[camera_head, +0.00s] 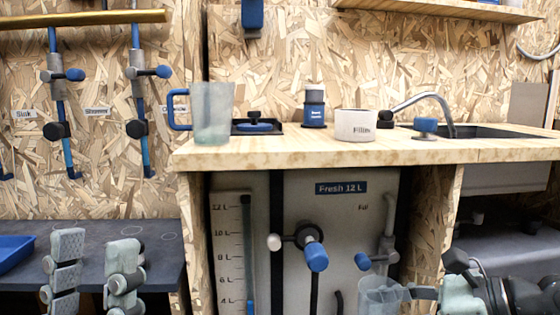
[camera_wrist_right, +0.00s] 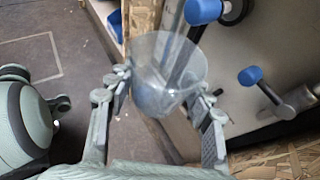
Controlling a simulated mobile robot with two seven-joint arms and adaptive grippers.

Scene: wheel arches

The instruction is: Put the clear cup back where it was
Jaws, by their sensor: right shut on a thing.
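The clear cup (camera_head: 378,296) is at the bottom right of the head view, in front of the water tank, below a blue-knobbed tap. In the right wrist view the clear cup (camera_wrist_right: 168,62) sits between the fingers of my right gripper (camera_wrist_right: 165,93), which is shut on its sides. In the head view the cup's lower part is cut off by the frame edge. My left gripper (camera_head: 95,262) is at the lower left, fingers upright and apart, with nothing between them.
A wooden counter (camera_head: 300,154) carries a clear jug with a blue handle (camera_head: 212,112), a blue-labelled jar (camera_head: 314,108), a white pot (camera_head: 355,125) and a sink with a tap (camera_head: 437,100). A dark bench (camera_head: 150,237) with a blue tray (camera_head: 14,252) is at left. The tank (camera_head: 350,215) stands below the counter.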

